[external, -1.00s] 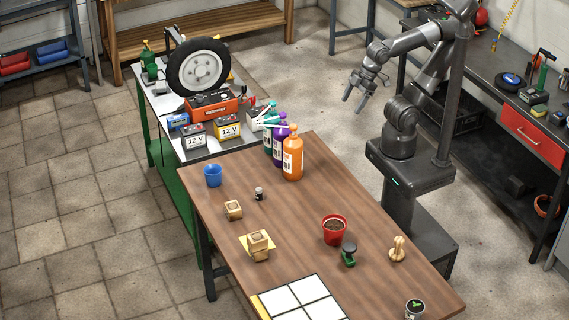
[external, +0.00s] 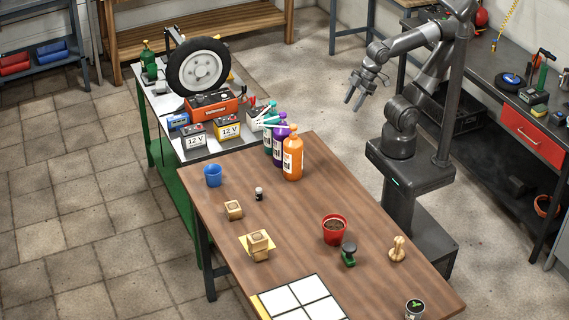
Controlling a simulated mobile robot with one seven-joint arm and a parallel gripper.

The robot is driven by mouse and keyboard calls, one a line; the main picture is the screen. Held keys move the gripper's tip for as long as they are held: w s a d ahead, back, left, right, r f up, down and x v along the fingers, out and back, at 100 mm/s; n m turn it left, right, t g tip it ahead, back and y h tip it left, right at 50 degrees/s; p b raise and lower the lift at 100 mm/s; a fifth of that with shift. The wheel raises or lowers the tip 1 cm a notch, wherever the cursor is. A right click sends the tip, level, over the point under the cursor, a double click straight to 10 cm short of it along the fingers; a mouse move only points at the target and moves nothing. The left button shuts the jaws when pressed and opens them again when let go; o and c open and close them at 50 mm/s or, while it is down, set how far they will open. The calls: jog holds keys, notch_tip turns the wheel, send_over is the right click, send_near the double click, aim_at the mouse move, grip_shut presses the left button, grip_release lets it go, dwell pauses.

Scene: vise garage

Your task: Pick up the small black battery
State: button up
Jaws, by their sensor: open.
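A battery with a black top and a pale "12 V" label (external: 195,137) stands at the front left of the metal-topped table. A similar battery with a yellow front (external: 227,129) stands to its right. Another dark-topped battery (external: 259,117) with coloured clamps stands farther right, partly hidden by the bottles. I cannot tell for sure which is the small black one. My gripper (external: 353,102) is open and empty. It hangs in the air beyond the wooden table, well right of the batteries and touching nothing.
Purple (external: 281,147) and orange (external: 292,157) bottles stand on the wooden table (external: 290,220), to the right of the batteries. A red-orange box (external: 212,105) and a wheel (external: 198,66) stand behind them. A blue cup (external: 213,175) is in front.

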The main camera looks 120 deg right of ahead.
jog(key=g, duration=0.6)
send_over(259, 189)
notch_tip(259, 189, down, 16)
jog(key=f, duration=0.6)
jog(key=shift+w+d+f, duration=0.15)
jog(key=shift+w, duration=0.2)
jog(key=f, duration=0.5)
jog(key=shift+s+f, duration=0.1)
jog(key=shift+s, duration=0.25)
